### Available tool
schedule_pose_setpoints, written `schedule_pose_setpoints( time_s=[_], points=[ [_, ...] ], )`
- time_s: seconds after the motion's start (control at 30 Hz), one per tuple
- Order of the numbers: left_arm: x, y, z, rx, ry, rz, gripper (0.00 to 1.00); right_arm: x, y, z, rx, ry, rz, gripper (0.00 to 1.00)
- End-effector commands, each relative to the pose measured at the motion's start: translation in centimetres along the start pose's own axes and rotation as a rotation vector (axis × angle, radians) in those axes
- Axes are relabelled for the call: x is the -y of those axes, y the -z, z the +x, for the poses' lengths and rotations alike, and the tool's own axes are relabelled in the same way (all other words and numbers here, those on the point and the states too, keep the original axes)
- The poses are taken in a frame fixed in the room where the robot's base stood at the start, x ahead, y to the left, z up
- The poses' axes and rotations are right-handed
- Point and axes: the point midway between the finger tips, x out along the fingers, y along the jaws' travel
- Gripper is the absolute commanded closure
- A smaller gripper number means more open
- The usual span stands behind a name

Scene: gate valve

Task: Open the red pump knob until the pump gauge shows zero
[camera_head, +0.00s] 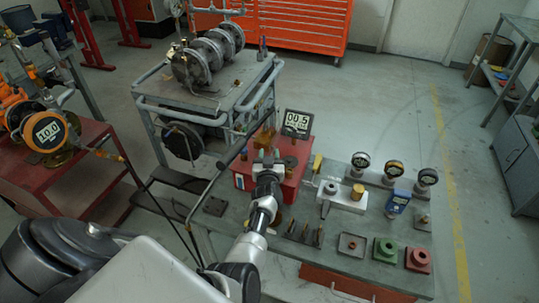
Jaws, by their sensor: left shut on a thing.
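The red pump (290,180) stands at the left end of the grey bench. Its square dark gauge (297,122) sits on top at the back and appears to read 00.5. My left gripper (267,160) is at the front of the pump, shut on what appears to be the pump knob. The fingers and wrist hide most of the knob, so its exact turn cannot be made out. A long dark pump lever (232,152) slants past the pump's left side. My right gripper is out of view.
Gauges (361,160), a blue device (397,202), a green block (385,249) and a red block (418,259) stand on the bench (340,225) to the right. A metal valve cart (205,90) is behind left. An orange unit with a 10.0 display (47,131) is far left.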

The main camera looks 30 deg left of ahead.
Motion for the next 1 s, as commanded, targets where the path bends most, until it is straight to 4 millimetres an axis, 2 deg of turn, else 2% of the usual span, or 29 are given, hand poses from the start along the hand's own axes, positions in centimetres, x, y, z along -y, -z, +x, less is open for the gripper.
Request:
schedule_pose_setpoints(
  time_s=[0.37, 0.4, 0.57, 1.0],
  points=[
    [-0.01, 0.11, 0.05, -0.003, 0.005, 0.0, 0.85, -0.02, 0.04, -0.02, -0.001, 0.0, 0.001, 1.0],
    [0.0, 0.12, 0.05, -0.003, 0.005, 0.0, 0.59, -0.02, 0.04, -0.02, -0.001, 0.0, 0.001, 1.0],
    [0.01, 0.12, 0.06, -0.003, 0.005, 0.0, 0.35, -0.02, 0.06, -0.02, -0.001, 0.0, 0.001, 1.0],
    [0.09, 0.07, -0.02, -0.001, 0.004, 0.001, 0.35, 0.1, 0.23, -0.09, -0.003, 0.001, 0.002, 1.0]
  ],
)
